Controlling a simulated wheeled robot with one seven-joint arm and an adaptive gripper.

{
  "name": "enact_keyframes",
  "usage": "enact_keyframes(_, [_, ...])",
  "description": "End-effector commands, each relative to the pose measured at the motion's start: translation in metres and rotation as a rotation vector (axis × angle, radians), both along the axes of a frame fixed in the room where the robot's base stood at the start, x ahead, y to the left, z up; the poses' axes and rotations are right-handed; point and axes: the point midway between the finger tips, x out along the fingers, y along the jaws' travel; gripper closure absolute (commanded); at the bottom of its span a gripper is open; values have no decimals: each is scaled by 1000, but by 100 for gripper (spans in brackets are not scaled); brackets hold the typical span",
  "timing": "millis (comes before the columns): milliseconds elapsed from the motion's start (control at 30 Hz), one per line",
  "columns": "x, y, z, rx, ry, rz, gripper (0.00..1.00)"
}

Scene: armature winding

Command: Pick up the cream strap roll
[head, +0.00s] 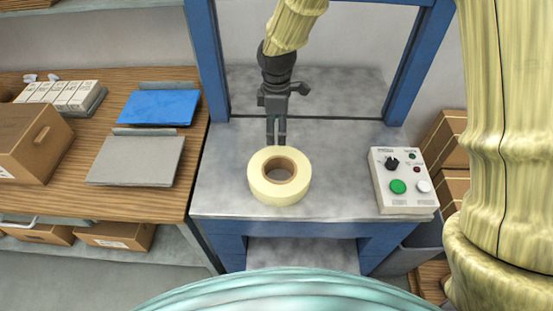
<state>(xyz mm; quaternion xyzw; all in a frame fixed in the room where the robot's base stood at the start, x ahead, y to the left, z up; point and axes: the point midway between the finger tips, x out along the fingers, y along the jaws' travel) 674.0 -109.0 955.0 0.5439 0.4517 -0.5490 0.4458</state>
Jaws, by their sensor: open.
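The cream strap roll (297,187) lies flat on the grey metal worktop (225,190), near its front edge. It is a thick ring with a brown core and an open hole in the middle. My gripper (277,140) is just behind the roll in the picture, pointing down, with its dark fingers over the roll's far rim. The fingers are open with a narrow gap between them and hold nothing. I cannot tell whether the fingertips touch the roll.
A control box (403,181) with a black knob and green and white buttons stands right of the roll. Blue frame posts (206,55) flank the worktop. A wooden table (90,195) at left holds a blue clipboard (159,107), a grey clipboard (137,161) and a cardboard box (32,142).

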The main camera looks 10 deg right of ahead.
Motion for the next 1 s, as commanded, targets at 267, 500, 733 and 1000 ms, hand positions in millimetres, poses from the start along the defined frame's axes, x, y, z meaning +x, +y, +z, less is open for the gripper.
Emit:
enact_keyframes(267, [-6,-7,-29,-2,1,-8,30])
enact_keyframes(500, [3,-5,-56,-1,8,-7,30])
enact_keyframes(733, [3,-6,-63,-1,8,-6,30])
enact_keyframes(1000, [5,-10,-92,-2,11,-4,30])
